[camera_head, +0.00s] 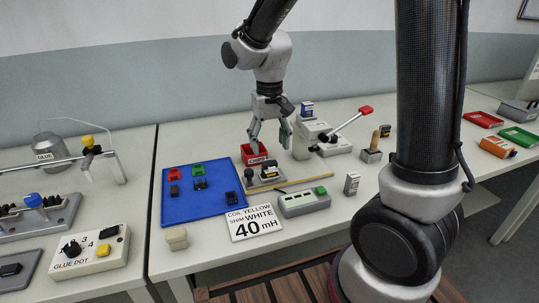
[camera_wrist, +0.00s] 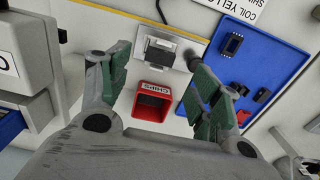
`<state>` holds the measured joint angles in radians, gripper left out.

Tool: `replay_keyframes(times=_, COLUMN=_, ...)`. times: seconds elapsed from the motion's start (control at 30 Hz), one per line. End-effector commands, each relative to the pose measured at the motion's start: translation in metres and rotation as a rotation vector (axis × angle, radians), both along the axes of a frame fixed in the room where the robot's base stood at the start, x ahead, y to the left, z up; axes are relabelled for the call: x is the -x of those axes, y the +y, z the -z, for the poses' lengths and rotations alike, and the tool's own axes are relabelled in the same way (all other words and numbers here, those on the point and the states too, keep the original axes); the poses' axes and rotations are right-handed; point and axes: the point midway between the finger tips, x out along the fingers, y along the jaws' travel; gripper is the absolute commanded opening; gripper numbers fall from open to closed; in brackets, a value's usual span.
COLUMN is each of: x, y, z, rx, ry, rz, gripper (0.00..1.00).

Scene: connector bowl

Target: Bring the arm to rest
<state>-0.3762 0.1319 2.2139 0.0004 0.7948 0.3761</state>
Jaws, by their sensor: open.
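My gripper (camera_head: 269,137) hangs pointing down over the back of the middle table, its two fingers spread apart. In the wrist view my gripper (camera_wrist: 158,82) shows its green-padded fingers wide open with nothing held between them. The small red bin labelled CHIPS (camera_wrist: 153,116) lies below, seen between the fingers; in the head view the red bin (camera_head: 252,151) is just under the left finger. I cannot tell the exact height of the fingertips above it.
A grey fixture (camera_head: 263,184) with a dark part sits in front of the bin. A blue mat (camera_head: 205,208) with small components lies left. A lever press (camera_head: 302,143) with a red handle stands close right of my gripper. A sign (camera_head: 254,222) reads "COIL YELLOW SHIM WHITE 40 mH".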

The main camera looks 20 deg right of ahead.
Motion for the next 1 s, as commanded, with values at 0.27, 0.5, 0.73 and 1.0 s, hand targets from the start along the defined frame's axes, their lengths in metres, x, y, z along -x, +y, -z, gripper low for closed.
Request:
replay_keyframes(times=0.27, x=-0.001, y=0.0, z=-0.053, rx=-0.001, ry=-0.002, rz=0.0, gripper=0.64)
replay_keyframes(times=0.5, x=0.0, y=0.0, z=-0.065, rx=0.0, ry=0.001, rz=-0.009, gripper=0.64)
replay_keyframes(times=0.73, x=0.041, y=-0.022, z=-0.058, rx=0.007, ry=0.027, rz=-0.18, gripper=0.64)
replay_keyframes(times=1.0, x=0.121, y=-0.091, z=-0.091, rx=-0.015, ry=-0.114, rz=-0.19, gripper=0.64)
